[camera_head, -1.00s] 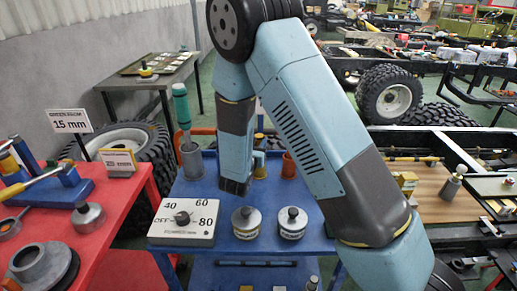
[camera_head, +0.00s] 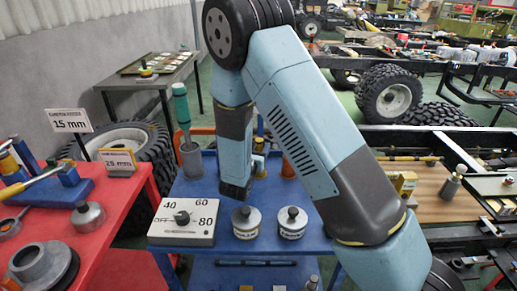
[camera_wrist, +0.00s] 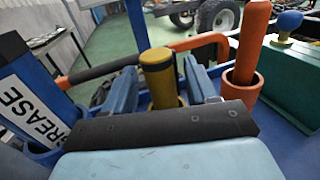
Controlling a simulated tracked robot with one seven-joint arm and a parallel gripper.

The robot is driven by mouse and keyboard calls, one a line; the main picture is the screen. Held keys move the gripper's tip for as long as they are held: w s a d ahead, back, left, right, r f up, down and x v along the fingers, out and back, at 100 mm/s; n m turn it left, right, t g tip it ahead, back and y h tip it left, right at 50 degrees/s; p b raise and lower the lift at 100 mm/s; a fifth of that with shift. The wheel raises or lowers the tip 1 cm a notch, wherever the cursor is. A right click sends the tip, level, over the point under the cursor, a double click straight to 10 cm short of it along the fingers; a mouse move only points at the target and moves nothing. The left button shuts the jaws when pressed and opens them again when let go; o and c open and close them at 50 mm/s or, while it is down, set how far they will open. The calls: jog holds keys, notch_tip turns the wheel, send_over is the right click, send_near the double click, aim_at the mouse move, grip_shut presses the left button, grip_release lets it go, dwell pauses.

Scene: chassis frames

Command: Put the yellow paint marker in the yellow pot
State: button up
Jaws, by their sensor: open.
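In the head view, a yellow object (camera_head: 261,172) shows on the blue bench beside my arm, mostly hidden. I cannot tell the marker and the yellow pot apart there.
An orange handle (camera_wrist: 250,40) stands in an orange pot (camera_wrist: 241,88) to the right. A GREASE tube (camera_wrist: 28,98) is on the left. A grey pot (camera_head: 191,160) holds a teal-handled tool.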

jog(key=shift+s, duration=0.1)
jog(key=v, duration=1.2)
jog(key=s+d+r+m+g+h, duration=0.35)
jog(key=d+r+m+g, duration=0.45)
jog(key=d, duration=0.4)
jog(key=s+d+r+m+g+h, duration=0.35)
jog(key=d+r+m+g, duration=0.2)
jog(key=d+m, duration=0.55)
jog(key=s+d+r+m+t+y, duration=0.2)
jog(key=s+r+m+y, duration=1)
jog(key=s, duration=0.3)
jog(key=shift+s+d+r+m+y, duration=0.2)
jog(key=shift+d+r+m+y, duration=0.2)
jog(key=shift+m, duration=0.2)
jog(key=shift+a, duration=0.1)
